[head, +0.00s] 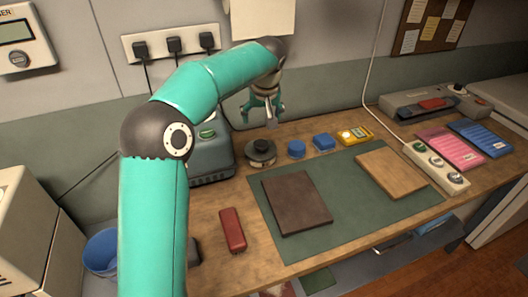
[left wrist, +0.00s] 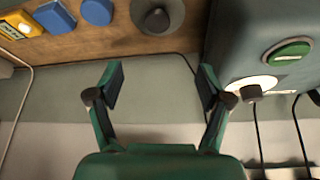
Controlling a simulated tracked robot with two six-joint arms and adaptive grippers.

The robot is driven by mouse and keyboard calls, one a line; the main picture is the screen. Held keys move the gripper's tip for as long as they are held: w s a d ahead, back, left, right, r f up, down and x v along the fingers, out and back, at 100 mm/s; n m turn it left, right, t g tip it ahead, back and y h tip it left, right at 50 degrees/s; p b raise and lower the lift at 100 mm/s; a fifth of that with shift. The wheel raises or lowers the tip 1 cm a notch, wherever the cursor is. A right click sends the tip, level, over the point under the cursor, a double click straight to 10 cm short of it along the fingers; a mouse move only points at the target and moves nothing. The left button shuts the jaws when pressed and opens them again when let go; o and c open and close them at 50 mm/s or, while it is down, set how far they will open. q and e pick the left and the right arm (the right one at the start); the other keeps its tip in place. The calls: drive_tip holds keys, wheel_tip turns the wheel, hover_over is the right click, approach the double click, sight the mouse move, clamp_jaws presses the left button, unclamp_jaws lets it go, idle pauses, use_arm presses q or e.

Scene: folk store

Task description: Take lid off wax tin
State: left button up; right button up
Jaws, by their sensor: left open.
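A round dark grey tin (head: 261,155), which looks like the wax tin, stands on the wooden bench. Its lid with a central knob (left wrist: 158,20) sits on it. My left gripper (head: 267,116) is open and empty, in the air above and behind the tin. In the left wrist view the two fingers of my left gripper (left wrist: 161,82) are spread apart, with the tin beyond them at the top edge, partly cut off. Nothing is between the fingers. My right gripper is not in view.
A grey machine (head: 211,160) stands close left of the tin. Two blue pieces (head: 297,149) and a yellow device (head: 355,135) stand to its right. A green mat (head: 345,215) with two boards lies in front. A red case (head: 232,230) lies front left.

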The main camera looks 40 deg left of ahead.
use_arm(q)
hover_over(261, 144)
drive_tip(key=s+d, duration=0.1)
drive_tip(key=s, duration=0.1)
wheel_tip(261, 144, down, 10)
drive_tip(key=shift+d+f+p, duration=0.1)
drive_tip(key=shift+p, duration=0.25)
drive_tip(key=x, duration=0.3)
drive_tip(key=p+x, duration=0.1)
drive_tip(key=shift+w+d+f, duration=0.15)
drive_tip(key=shift+w+d, duration=0.05)
drive_tip(key=shift+w, duration=0.05)
drive_tip(key=shift+w+a+f, duration=0.15)
drive_tip(key=shift+a+f, duration=0.05)
drive_tip(key=shift+f, duration=0.35)
drive_tip(key=c, duration=1.2)
